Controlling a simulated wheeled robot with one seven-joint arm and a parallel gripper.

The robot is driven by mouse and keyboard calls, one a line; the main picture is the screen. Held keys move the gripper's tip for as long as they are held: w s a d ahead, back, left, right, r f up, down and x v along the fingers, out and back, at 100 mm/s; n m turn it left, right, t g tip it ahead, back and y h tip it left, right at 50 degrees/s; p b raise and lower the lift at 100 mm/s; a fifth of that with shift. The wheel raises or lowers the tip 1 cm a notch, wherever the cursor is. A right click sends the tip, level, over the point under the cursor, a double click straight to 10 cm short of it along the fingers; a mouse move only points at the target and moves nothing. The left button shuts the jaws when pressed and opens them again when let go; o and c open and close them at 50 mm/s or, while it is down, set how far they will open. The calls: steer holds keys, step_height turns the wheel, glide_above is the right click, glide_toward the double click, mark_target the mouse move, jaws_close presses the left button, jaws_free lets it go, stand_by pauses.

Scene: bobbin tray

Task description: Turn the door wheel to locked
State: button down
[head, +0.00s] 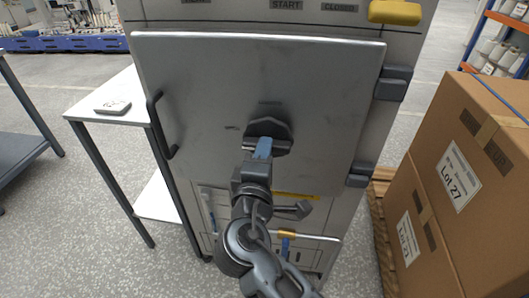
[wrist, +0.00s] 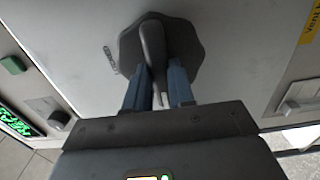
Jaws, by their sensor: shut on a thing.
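The door wheel (head: 268,125) is a dark faceted disc in the middle of the grey cabinet door (head: 325,85). In the wrist view the wheel (wrist: 188,42) has a raised grey bar across it. My gripper (head: 262,150) reaches it from below. In the wrist view its blue fingers (wrist: 157,76) stand on either side of the bar's lower end and are shut on it. The door looks closed. A small mark (wrist: 110,60) on the door left of the wheel is too small to read. My gripper hides the wheel's lower part in the head view.
A black door handle (head: 156,125) is at the door's left edge, with dark hinges (head: 392,84) at the right. A side table (head: 90,108) stands left. Cardboard boxes (head: 450,235) stand close on the right. A yellow part (head: 395,12) juts out at the top right.

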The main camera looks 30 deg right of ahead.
steer(key=shift+f+m+b, duration=0.1)
steer(key=shift+m+b, duration=0.2)
steer(key=shift+b, duration=0.05)
steer(key=shift+m+b, duration=8.25)
steer(key=shift+m, duration=0.35)
steer(key=c, duration=1)
jaws_free()
steer(key=shift+o, duration=0.2)
